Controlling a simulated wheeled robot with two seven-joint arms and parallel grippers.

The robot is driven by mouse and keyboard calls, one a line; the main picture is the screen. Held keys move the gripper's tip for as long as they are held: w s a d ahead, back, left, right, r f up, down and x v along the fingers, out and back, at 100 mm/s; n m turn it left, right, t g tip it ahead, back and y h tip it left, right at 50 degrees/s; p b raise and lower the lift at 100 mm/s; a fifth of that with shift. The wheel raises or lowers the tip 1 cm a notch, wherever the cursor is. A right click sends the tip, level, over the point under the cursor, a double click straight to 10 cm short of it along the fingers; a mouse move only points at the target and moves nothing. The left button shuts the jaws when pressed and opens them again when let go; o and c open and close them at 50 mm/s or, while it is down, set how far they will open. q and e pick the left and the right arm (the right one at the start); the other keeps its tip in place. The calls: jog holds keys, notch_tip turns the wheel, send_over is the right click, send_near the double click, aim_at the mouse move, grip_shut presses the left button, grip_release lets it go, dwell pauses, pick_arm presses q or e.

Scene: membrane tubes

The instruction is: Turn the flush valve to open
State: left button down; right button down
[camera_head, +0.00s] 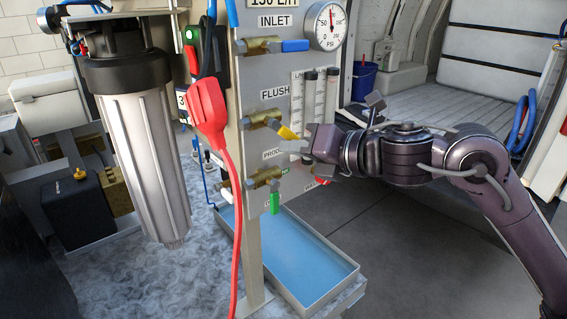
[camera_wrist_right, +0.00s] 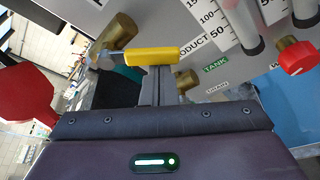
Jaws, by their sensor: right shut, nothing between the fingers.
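The flush valve has a brass body (camera_head: 262,118) under the FLUSH label and a yellow lever (camera_head: 289,133). In the head view the lever slants down to the right. My right gripper (camera_head: 308,140) is shut and empty, with its fingertips at the lever's free end. In the right wrist view the closed fingers (camera_wrist_right: 156,84) reach up to the yellow lever (camera_wrist_right: 152,57); they appear to touch its edge, but the exact contact is hard to tell. The brass body (camera_wrist_right: 119,34) is behind the lever's left end. My left gripper is not in view.
The inlet valve with a blue lever (camera_head: 294,45) is above, and a valve with a green lever (camera_head: 274,202) is below. A red plug (camera_head: 208,108) and cable hang left of the panel. A blue tray (camera_head: 345,267) lies underneath. Flow tubes (camera_head: 319,95) stand right of the flush valve.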

jog(key=shift+w+d+r+n+t+h+b, duration=0.25)
jog(key=shift+r+n+h+b, duration=0.25)
jog(key=shift+n, duration=0.45)
jog(key=shift+w+d+r+n+t+h+b, duration=0.2)
jog(key=shift+d+r+n+t+h+b, duration=0.25)
jog(key=shift+n, duration=0.55)
jog(key=shift+w+d+r+n+t+h+b, duration=0.1)
jog(key=shift+w+d+r+n+h+b, duration=0.2)
jog(key=shift+r+n+h, duration=0.5)
jog(key=shift+s+a+f+y, duration=0.1)
jog(key=shift+f+y, duration=0.1)
jog(key=shift+y, duration=0.05)
notch_tip(320, 180, down, 5)
jog(key=b, duration=0.5)
jog(key=b+v, duration=0.2)
jog(key=v, duration=0.8)
jog(key=shift+r, duration=0.35)
